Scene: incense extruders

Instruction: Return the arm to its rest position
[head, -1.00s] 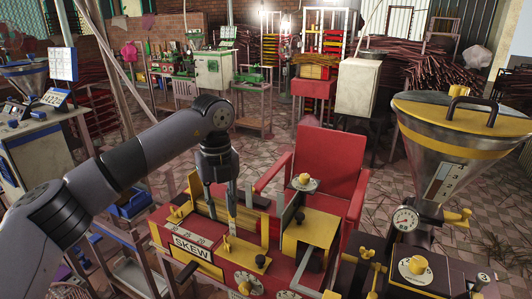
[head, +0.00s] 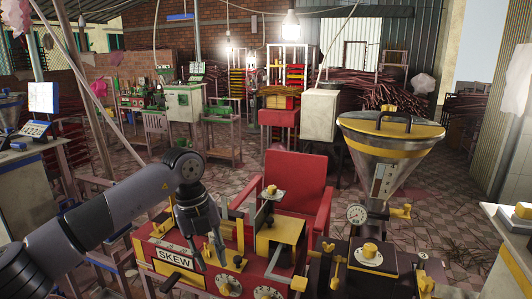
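My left arm comes in from the left and its gripper (head: 210,262) hangs down over the red and yellow machine marked SKEW (head: 152,250). The fingers are apart, with nothing seen between them. They overlap the machine's front beside the SKEW plate (head: 174,259); whether they touch it I cannot tell. My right gripper is not in view.
A red chair (head: 296,183) stands behind the machine. A steel hopper with a yellow lid (head: 385,150) rises at the right, with a pressure gauge (head: 357,214) below it. A pale counter (head: 510,225) is at the right edge. Tiled floor (head: 440,210) shows behind the hopper.

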